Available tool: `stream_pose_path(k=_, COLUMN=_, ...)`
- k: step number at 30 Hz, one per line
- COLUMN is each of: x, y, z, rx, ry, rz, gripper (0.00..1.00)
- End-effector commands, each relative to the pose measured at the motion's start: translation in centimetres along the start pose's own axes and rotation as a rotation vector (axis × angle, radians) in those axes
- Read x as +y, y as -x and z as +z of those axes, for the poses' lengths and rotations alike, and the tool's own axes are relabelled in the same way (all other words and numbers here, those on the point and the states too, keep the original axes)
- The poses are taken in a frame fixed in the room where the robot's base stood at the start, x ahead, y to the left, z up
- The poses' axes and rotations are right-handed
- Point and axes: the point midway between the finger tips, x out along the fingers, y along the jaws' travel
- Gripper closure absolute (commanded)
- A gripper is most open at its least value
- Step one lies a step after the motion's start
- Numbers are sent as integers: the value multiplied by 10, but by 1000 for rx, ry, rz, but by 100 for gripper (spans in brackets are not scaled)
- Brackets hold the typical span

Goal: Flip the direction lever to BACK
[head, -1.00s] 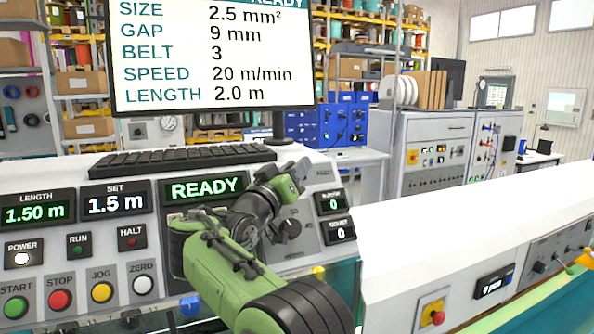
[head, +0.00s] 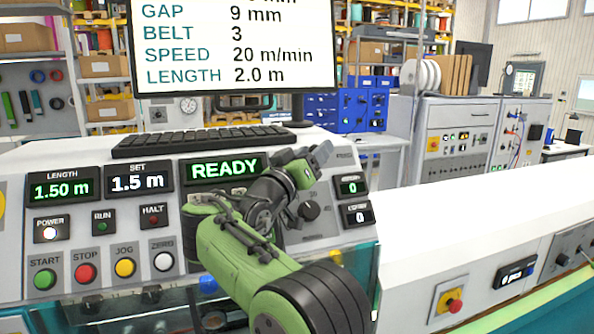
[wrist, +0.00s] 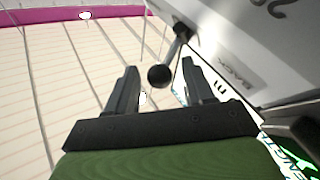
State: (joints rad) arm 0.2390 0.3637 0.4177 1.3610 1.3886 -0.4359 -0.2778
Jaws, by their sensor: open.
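The direction lever shows in the wrist view as a metal rod with a black ball knob (wrist: 159,77), standing out from the pale panel. The word BACK (wrist: 235,75) is printed on the panel to the right of the rod. My gripper (wrist: 160,67) is open, and the ball appears between its two dark fingers with a gap on each side. I cannot tell how deep the ball is between them. In the head view my gripper (head: 319,153) is in front of the console's right part; the lever cannot be made out there behind my arm.
The console (head: 150,222) has a READY display (head: 225,168), length displays and coloured buttons. A black rotary knob (head: 308,211) is close to my wrist. A keyboard (head: 200,141) lies on top, below a large screen (head: 235,45). A long white cover (head: 480,235) extends right.

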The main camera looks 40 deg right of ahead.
Motion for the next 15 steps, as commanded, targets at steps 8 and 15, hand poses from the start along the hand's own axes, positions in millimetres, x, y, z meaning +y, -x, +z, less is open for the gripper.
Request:
stream_pose_path(k=8, x=-4, y=57, z=5, rx=6, ry=-2, rz=-5, gripper=48)
stream_pose_path(k=15, x=-4, y=88, z=5, rx=3, ry=-1, rz=-5, gripper=48)
